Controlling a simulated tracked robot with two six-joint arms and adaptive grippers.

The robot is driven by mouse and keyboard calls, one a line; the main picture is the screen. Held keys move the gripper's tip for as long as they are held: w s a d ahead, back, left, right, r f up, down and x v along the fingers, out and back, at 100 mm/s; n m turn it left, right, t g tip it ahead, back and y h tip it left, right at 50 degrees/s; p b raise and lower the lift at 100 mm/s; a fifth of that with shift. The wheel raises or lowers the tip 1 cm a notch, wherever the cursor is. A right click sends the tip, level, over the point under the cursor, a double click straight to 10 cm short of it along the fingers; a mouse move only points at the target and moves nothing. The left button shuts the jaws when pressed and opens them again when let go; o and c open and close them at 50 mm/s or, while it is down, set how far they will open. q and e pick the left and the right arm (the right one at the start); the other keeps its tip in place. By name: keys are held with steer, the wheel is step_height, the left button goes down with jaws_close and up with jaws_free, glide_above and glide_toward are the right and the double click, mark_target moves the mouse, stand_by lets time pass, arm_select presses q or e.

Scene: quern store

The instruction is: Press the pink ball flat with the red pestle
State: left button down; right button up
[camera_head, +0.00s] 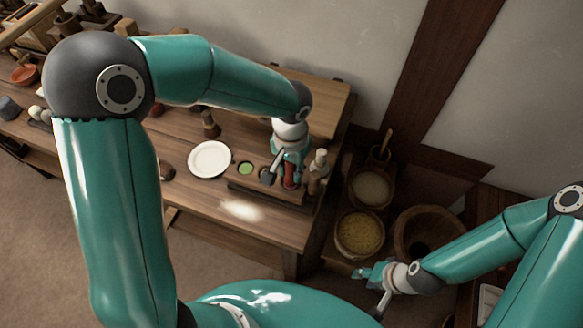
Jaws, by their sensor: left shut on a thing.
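My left gripper (288,164) points down over the right part of the wooden table and is shut on the red pestle (290,176). The pestle is upright over the right end of a wooden block (270,192). Whether its lower end touches anything I cannot tell. A flat green round (246,168) and a dark grey piece (267,177) show on the block, left of the pestle. I see no pink ball; the gripper and pestle may hide it. My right gripper (368,274) is away from the table at the lower right, too small to tell open from shut.
A white plate (210,159) lies left of the block. A brown turned piece (210,125) stands behind the plate. A pale-topped piece (318,168) stands close right of the pestle. Tubs of grain (360,234) stand on the right, near my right gripper.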

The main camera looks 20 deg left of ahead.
arm_select(q)
steer(key=shift+r+p, duration=2.45)
steer(key=shift+r, duration=1.2)
steer(key=shift+f, duration=0.15)
